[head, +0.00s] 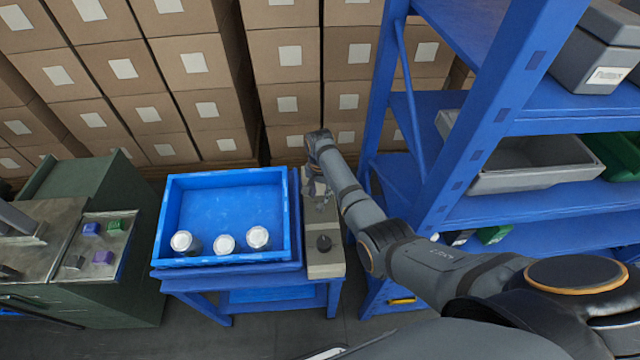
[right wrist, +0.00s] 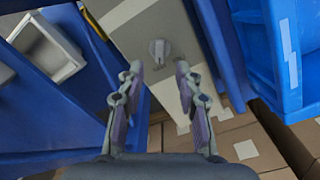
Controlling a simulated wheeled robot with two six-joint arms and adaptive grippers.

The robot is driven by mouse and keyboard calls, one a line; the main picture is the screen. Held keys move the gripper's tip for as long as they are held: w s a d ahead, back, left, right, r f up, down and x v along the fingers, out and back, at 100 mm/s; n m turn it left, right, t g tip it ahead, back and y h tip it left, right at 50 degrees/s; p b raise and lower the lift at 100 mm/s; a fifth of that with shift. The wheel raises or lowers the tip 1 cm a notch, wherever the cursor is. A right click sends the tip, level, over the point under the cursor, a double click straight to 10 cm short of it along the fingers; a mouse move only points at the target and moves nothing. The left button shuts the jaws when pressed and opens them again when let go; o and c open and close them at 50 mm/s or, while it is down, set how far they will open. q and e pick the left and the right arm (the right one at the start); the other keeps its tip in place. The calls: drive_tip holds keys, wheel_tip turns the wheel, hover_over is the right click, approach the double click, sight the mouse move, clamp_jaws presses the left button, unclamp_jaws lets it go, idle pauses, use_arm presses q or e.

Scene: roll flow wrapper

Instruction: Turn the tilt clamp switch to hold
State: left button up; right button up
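A narrow beige-grey panel (head: 325,265) stands to the right of the blue tray. My right gripper (head: 320,192) is above the far part of the panel, pointing down. In the right wrist view my right gripper (right wrist: 158,75) is open and empty, its fingers apart, with the knob showing just beyond the tips. My left gripper is not in view.
The blue tray (head: 175,215) with three white-lidded containers (head: 225,244) stands on a blue table. A blue shelf rack (head: 440,165) with bins rises close on the right of my right arm. Stacked cartons (head: 205,110) fill the back. A green cabinet (head: 95,185) is at left.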

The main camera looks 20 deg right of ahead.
sight(320, 205)
wheel_tip(320, 205, up, 6)
drive_tip(key=shift+r, duration=0.25)
drive_tip(key=shift+f, duration=0.1)
